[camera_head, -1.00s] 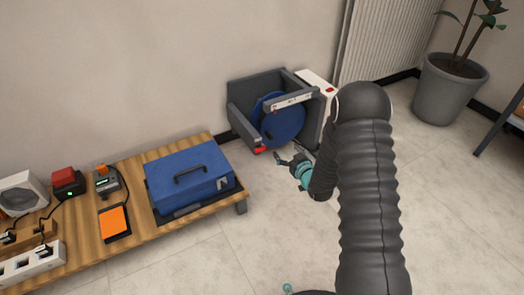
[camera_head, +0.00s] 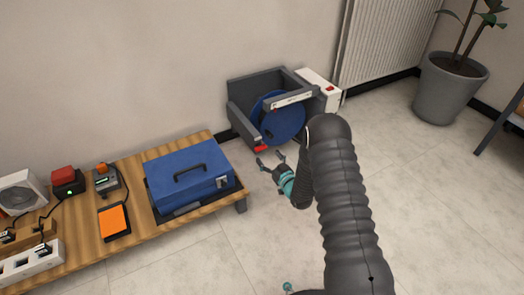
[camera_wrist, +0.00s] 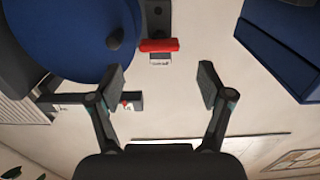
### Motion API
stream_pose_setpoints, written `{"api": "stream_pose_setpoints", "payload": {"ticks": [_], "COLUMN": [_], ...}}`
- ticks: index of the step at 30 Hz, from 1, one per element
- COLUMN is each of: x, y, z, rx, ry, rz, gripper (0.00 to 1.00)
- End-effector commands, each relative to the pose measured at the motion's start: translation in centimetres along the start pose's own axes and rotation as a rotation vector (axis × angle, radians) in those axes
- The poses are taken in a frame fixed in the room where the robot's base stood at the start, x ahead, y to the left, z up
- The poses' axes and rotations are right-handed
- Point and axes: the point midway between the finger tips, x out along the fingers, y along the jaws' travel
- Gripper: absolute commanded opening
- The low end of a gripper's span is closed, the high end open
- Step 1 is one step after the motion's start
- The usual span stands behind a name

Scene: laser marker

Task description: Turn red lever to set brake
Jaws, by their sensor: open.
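The red lever (camera_head: 262,149) sits low at the front left corner of the grey machine (camera_head: 240,119) that holds a blue disc (camera_head: 285,122). In the wrist view the red lever (camera_wrist: 159,45) lies crosswise beside the blue disc (camera_wrist: 65,40), above a small white label. My gripper (camera_head: 270,162) is just in front of and below the lever in the head view. In the wrist view my gripper (camera_wrist: 163,85) is open and empty, its fingers spread wide, with the lever ahead of the gap between them. I see no contact with the lever.
A wooden bench (camera_head: 140,225) stands at the left, with a blue case (camera_head: 190,180) near my gripper. A plant pot (camera_head: 445,90) stands at the right. The floor in front is clear.

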Motion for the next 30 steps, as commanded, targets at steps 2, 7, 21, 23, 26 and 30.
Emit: {"api": "stream_pose_setpoints", "payload": {"ticks": [2, 7, 21, 23, 26, 30], "x": [1.6, 4.1, 6.0, 6.0, 6.0, 6.0], "y": [0.0, -0.1, 0.0, 0.0, 0.0, 0.0], "z": [0.1, 0.0, 0.0, 0.0, 0.0, 0.0], "rx": [-0.002, -0.001, 0.000, 0.000, 0.000, 0.000], "ry": [0.003, 0.002, 0.000, 0.000, 0.000, 0.000], "rz": [-0.001, -0.001, 0.001, 0.001, 0.001, 0.000], "gripper": [0.79, 0.79, 0.79, 0.79, 0.57, 0.22]}}
